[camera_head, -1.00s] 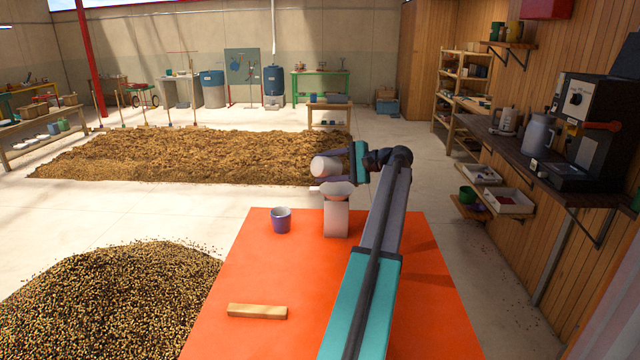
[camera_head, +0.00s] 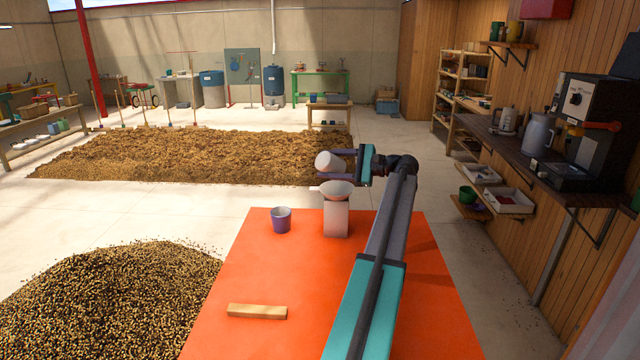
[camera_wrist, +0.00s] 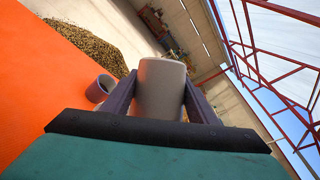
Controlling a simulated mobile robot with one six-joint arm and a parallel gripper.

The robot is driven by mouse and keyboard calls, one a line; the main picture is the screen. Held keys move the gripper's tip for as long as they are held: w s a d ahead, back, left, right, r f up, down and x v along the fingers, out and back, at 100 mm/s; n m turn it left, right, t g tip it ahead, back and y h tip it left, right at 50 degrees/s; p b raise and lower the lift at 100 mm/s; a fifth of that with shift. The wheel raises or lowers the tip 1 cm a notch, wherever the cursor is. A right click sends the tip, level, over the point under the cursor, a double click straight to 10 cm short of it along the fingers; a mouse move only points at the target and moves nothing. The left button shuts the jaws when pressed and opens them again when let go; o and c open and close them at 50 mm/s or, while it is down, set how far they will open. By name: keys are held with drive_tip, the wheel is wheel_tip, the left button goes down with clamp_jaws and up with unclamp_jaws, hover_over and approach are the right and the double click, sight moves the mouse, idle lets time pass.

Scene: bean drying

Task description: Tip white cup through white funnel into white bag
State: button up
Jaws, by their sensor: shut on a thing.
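My gripper (camera_head: 340,165) is shut on the white cup (camera_head: 326,163) and holds it above the white funnel. In the wrist view the white cup (camera_wrist: 160,88) sits between both fingers of my gripper (camera_wrist: 158,98). In the head view the cup is tilted, but less than fully on its side; its contents are not visible. The white funnel (camera_head: 338,190) sits in the top of the white bag (camera_head: 336,219), which stands upright at the far edge of the orange table. The cup and the funnel look apart.
A purple cup (camera_head: 281,220) stands left of the bag on the orange table (camera_head: 240,270). It also shows in the wrist view (camera_wrist: 101,89). A wooden block (camera_head: 257,312) lies near the front. A bean pile (camera_head: 110,300) lies left of the table.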

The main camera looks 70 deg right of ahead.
sight(319, 168)
drive_tip(key=shift+w+a+n+g+b, duration=0.15)
drive_tip(key=shift+a+n+g+b, duration=0.15)
drive_tip(key=shift+a+n+b, duration=0.2)
drive_tip(key=shift+d, duration=0.1)
idle(1.4)
drive_tip(key=shift+w+a+r+n+g+h+b, duration=0.2)
drive_tip(key=shift+a+n+g+h+b, duration=0.1)
drive_tip(key=shift+n+g, duration=0.2)
drive_tip(key=shift+w+a+r+n+g+h+b, duration=0.15)
drive_tip(key=shift+a+n+g+h+b, duration=0.15)
drive_tip(key=shift+n+g, duration=0.15)
drive_tip(key=shift+w+a+f+n+g+h+b, duration=0.25)
drive_tip(key=shift+a+f+n+g+h+b, duration=0.25)
drive_tip(key=shift+n+b, duration=0.4)
drive_tip(key=shift+f, duration=0.1)
